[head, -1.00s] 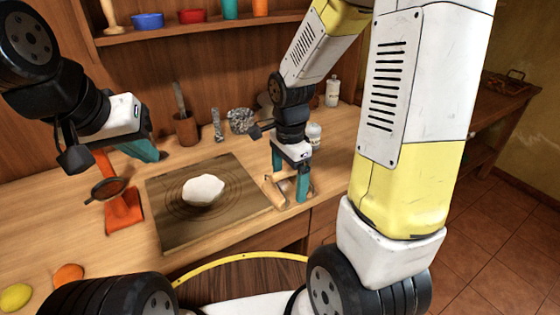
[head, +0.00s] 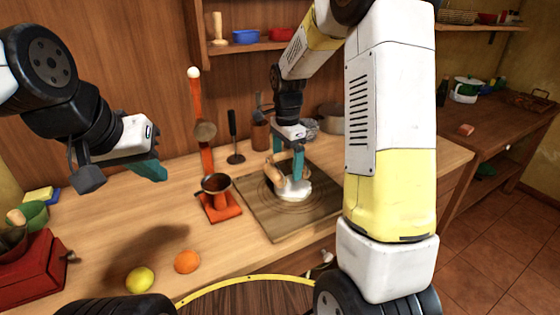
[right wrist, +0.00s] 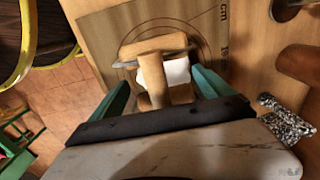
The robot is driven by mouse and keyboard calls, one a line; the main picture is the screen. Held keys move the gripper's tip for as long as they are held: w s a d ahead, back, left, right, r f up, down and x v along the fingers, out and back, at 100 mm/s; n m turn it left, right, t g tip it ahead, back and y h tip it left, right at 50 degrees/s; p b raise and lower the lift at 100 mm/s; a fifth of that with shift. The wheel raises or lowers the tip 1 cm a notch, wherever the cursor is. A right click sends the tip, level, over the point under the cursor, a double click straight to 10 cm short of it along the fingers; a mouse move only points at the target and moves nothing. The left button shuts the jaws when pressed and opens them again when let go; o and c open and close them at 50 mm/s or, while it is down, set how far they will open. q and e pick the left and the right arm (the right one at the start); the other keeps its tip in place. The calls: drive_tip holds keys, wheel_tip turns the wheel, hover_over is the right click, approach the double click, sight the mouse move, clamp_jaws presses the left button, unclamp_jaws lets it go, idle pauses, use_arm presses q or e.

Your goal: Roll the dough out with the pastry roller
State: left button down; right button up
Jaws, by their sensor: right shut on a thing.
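The white dough (head: 294,190) lies on the wooden pastry board (head: 250,212), which has printed circles. My right gripper (head: 288,178) is shut on the wooden pastry roller (head: 271,175), at the dough. In the right wrist view the T-shaped roller (right wrist: 157,46) is between the teal fingers (right wrist: 162,88), with the dough (right wrist: 178,72) partly hidden behind it. I cannot tell whether the roller presses on the dough. My left gripper (head: 150,170) hangs above the counter at the left, away from the board; its jaw opening is not clear.
An orange stand with a dark cup (head: 216,183) is left of the board. A lemon (head: 140,279) and an orange (head: 187,262) lie near the front edge. A red box (head: 32,268) and green bowl (head: 34,214) are far left. Utensils stand behind the board.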

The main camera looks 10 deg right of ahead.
drive_tip(key=shift+w+a+f, duration=0.1)
drive_tip(key=shift+a, duration=0.25)
drive_tip(key=shift+f, duration=2.6)
drive_tip(key=shift+f, duration=0.25)
drive_tip(key=shift+d, duration=0.1)
